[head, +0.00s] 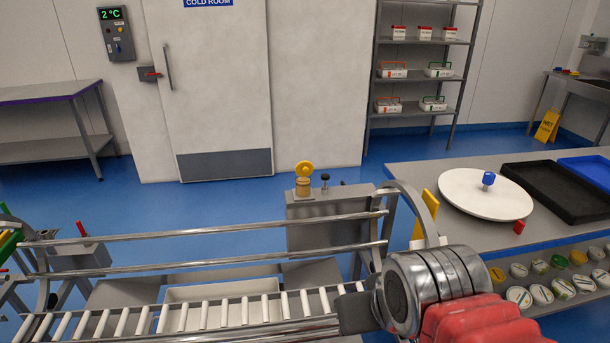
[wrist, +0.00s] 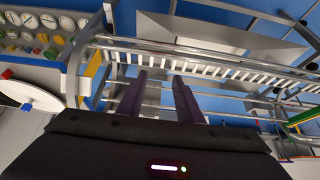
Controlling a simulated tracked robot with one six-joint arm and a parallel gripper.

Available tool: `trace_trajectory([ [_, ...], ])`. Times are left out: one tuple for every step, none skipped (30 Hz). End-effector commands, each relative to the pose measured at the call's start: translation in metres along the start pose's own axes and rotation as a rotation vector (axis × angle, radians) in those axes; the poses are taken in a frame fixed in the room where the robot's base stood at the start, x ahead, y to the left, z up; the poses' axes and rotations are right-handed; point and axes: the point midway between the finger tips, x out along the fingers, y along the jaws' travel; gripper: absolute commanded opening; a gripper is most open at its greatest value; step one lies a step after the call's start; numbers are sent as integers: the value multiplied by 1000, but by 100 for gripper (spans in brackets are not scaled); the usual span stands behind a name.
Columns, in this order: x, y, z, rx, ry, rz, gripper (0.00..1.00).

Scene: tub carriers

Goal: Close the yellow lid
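No open tub with a yellow lid stands out clearly in either view. In the head view, a yellow round piece (head: 304,169) stands on a tan base on the grey box behind the conveyor; I cannot tell whether it is a lid. Small round tubs with coloured lids (head: 577,256) stand on the shelf below the right table, a few with yellow on top. My gripper (wrist: 159,77) shows in the wrist view with its two dark fingers apart and nothing between them. It points toward the roller conveyor (wrist: 205,65).
The roller conveyor (head: 187,317) with metal side rails (head: 200,235) crosses the front. The right table (head: 415,176) carries a white disc (head: 470,201) with a blue knob and a black tray (head: 560,192). A yellow floor sign (head: 547,125) stands behind. Blue floor is clear toward the door.

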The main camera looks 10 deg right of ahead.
Motion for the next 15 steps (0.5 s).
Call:
trace_trajectory([
  [0,0,0,0,1,0,35],
  [0,0,-1,0,1,0,35],
  [1,0,-3,0,4,0,35],
  [1,0,-5,0,7,0,35],
  [2,0,-8,0,12,0,35],
  [4,0,-13,0,20,0,35],
  [6,0,-17,0,27,0,35],
  [8,2,-23,2,38,1,35],
  [12,3,-31,3,51,1,35],
  [15,3,-38,3,63,1,35],
  [18,4,-46,3,76,1,35],
  [23,3,-57,3,97,1,35],
  [26,3,-66,3,114,1,35],
  [31,3,-75,3,130,1,35],
  [36,3,-88,3,153,1,35],
])
